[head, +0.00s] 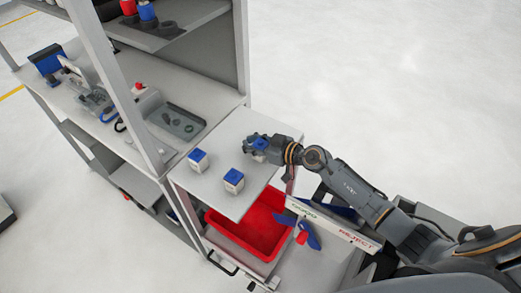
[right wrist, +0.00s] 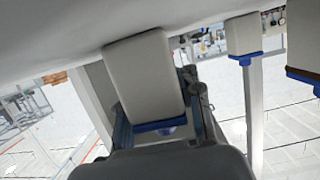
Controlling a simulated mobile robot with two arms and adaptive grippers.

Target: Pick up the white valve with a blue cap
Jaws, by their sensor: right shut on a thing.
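My right gripper (head: 257,148) is at the far right part of the small white table, shut around a white valve with a blue cap (head: 261,143). In the right wrist view, which looks upside down, this valve's white body (right wrist: 146,78) sits between the two fingers. Its far end meets the pale table surface in the picture; I cannot tell if it touches. Two more white valves with blue caps stand upright on the table, one at the left (head: 198,160) and one nearer the front (head: 233,180). My left gripper is not in view.
The white table top (head: 222,140) joins a grey shelf unit (head: 195,85) at left. A red bin (head: 245,236) is below the table's front edge. A board with "REJECT" lettering (head: 345,232) stands beneath my right arm. Open floor lies behind.

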